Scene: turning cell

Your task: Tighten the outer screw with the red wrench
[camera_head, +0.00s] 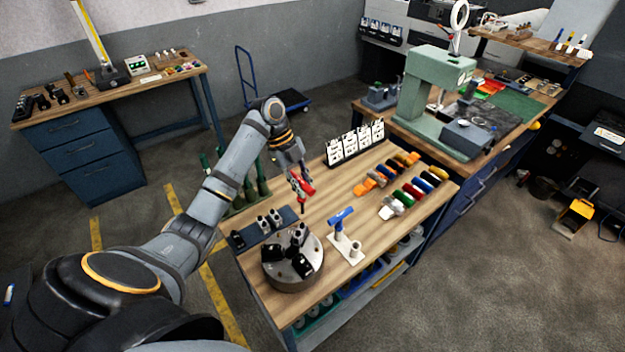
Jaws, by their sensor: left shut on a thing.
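My left gripper (297,172) is shut on the red wrench (304,187), a T-handled tool. It holds the wrench above the left part of the wooden table (322,205), with the shaft pointing down. The round grey chuck (281,276) with black jaws lies at the table's near left edge, nearer the camera than the wrench and apart from it. The outer screw is too small to make out. My right gripper is not in view.
A blue T-handled wrench (342,216) stands upright in a white holder (347,249) right of the chuck. A dark rack with metal parts (264,225) sits behind the chuck. Colourful pieces (412,188) line the table's right side. White cards (355,143) stand at the back.

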